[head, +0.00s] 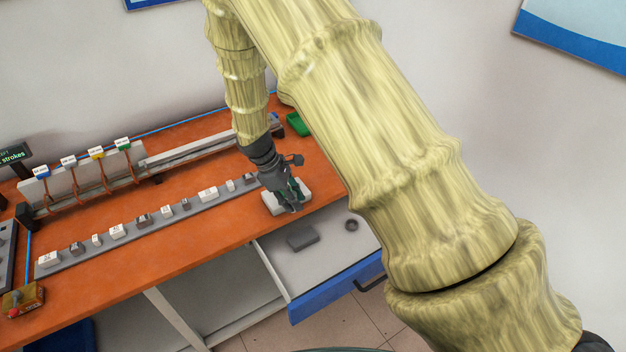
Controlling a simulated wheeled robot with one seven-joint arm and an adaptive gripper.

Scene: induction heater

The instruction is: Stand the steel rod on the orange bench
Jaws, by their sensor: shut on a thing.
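The orange bench (185,238) runs along the wall, from the lower left to the middle of the head view. My gripper (293,203) points down near the bench's right end, at a pale block (272,205) close to the front edge. The gripper overlaps this block in the picture; I cannot tell whether they touch. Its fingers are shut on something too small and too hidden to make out. I cannot pick out the steel rod anywhere; the fingers and my arm cover part of this area.
A grey strip (128,230) with several small labelled blocks lies along the bench. Behind it are a long rail (195,148) and a green bin (298,124). Below the right end, an open blue-fronted drawer (335,290) holds a grey block (302,236) and a dark ring (351,225).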

